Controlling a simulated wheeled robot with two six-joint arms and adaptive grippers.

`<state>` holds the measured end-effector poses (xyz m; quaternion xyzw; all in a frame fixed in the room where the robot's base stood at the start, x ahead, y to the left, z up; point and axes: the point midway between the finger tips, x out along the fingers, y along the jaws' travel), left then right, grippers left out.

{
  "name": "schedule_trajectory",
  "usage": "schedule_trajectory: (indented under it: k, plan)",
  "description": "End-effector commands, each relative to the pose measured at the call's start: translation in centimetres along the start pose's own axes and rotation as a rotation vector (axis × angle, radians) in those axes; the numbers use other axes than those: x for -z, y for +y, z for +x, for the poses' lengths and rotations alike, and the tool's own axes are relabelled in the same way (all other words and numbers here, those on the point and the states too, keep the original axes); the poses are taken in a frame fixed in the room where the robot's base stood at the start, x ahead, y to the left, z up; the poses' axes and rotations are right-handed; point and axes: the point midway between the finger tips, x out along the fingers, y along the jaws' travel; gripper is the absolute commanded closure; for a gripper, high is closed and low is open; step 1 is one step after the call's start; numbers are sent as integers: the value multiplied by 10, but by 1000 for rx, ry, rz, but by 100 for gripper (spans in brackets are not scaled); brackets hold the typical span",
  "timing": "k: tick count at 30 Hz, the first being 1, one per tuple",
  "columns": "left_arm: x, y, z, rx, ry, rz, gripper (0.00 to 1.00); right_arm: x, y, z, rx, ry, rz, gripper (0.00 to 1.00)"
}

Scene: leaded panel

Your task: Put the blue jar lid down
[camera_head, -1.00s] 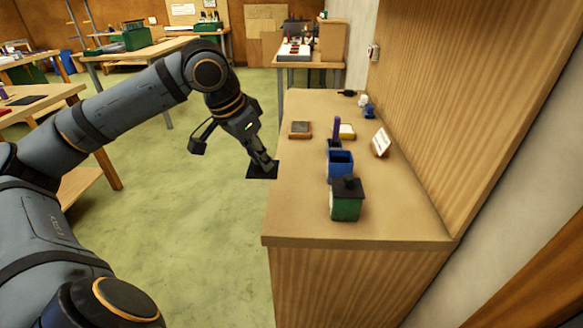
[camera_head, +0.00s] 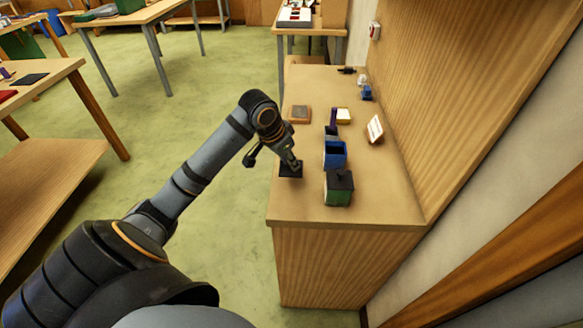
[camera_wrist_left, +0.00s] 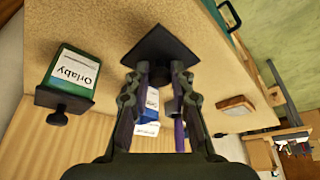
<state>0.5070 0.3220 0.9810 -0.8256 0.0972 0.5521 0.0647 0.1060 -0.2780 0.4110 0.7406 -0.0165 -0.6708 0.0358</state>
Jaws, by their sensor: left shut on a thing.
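My left gripper (camera_head: 292,162) is shut on the knob of a dark, square, flat lid (camera_head: 289,171). The lid is at the left edge of the wooden counter, left of the jars; whether it touches the top, I cannot tell. The lid also shows beyond my fingers in the left wrist view (camera_wrist_left: 160,45). The blue jar (camera_head: 335,155) stands open on the counter, right of the gripper. In the left wrist view my fingers partly hide it. My right gripper is not in view.
A green jar (camera_head: 339,192) with a dark lid stands in front of the blue jar. A purple object (camera_head: 332,117), a brown tile (camera_head: 299,114), a pale block (camera_head: 343,116) and a white card (camera_head: 375,130) stand farther back. The counter's (camera_head: 300,208) front left is clear.

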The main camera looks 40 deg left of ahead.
Motion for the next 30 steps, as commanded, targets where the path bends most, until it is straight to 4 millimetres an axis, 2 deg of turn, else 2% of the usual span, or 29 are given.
schedule_trajectory:
  k: [5,12,23,24,28,30]
  plan:
    - [2,1,6,-2,1,0,99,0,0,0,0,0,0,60]
    - [-8,2,37,-1,-3,1,99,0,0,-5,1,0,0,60]
    - [-10,2,42,-1,-2,2,99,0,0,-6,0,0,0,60]
    - [-9,2,42,0,-1,2,74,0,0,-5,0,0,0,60]
    - [-9,2,41,0,-1,2,56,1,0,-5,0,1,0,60]
    - [-9,2,41,0,-1,2,55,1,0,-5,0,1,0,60]
